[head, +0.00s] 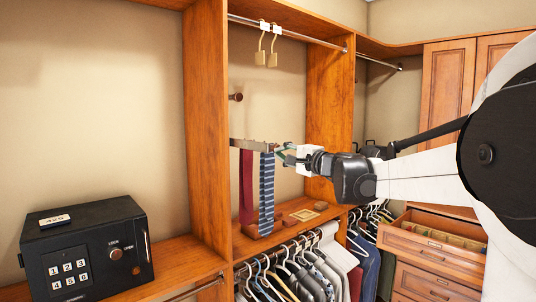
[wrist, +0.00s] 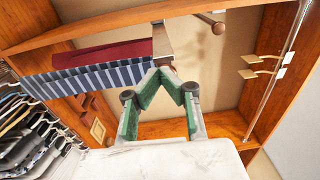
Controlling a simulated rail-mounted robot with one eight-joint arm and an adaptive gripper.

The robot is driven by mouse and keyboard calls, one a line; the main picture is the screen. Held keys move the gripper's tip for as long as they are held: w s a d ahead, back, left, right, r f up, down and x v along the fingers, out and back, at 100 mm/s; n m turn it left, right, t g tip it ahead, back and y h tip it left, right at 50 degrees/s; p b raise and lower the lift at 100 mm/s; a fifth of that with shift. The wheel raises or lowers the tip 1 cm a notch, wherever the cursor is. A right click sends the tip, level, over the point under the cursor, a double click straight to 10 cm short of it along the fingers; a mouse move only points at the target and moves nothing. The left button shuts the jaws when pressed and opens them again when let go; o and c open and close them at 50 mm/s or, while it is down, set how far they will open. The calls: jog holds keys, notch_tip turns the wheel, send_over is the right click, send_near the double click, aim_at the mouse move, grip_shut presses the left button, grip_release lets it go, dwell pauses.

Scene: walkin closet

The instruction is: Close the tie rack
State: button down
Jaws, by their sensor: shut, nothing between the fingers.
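The tie rack (head: 250,145) is a dark bar that sticks out from the side panel in the open bay; it also shows in the wrist view (wrist: 155,38). A dark red tie (head: 246,185) and a blue striped tie (head: 267,190) hang from it. Both ties show in the wrist view, the red one (wrist: 100,53) beyond the striped one (wrist: 90,78). My gripper (head: 279,151) is shut and empty, with its fingertips (wrist: 166,71) at the rack's end, close to the striped tie. I cannot tell whether they touch the rack.
Clothes on hangers (head: 290,270) fill the space below the shelf. A black safe (head: 85,250) stands on the left shelf. An open drawer (head: 435,262) juts out at the right. A peg (head: 236,97) sits above the rack.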

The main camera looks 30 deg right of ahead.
jog(key=x, duration=0.4)
jog(key=shift+w+a+b, duration=0.2)
jog(key=shift+w+b, duration=0.15)
jog(key=shift+f, duration=0.1)
jog(key=r+b+v, duration=0.1)
jog(key=b+v, duration=0.1)
jog(key=v, duration=1.2)
jog(key=shift+n+g+y, duration=0.3)
jog(key=shift+n+y, duration=0.2)
jog(key=shift+y, duration=0.2)
jog(key=d+x, duration=0.1)
jog(key=x, duration=0.3)
jog(key=p+x, duration=0.1)
jog(key=x, duration=0.3)
jog(key=d+p+x, duration=0.1)
jog(key=x, duration=0.3)
jog(key=shift+w+d+f, duration=0.15)
jog(key=shift+w+f, duration=0.05)
jog(key=shift+w, duration=1.1)
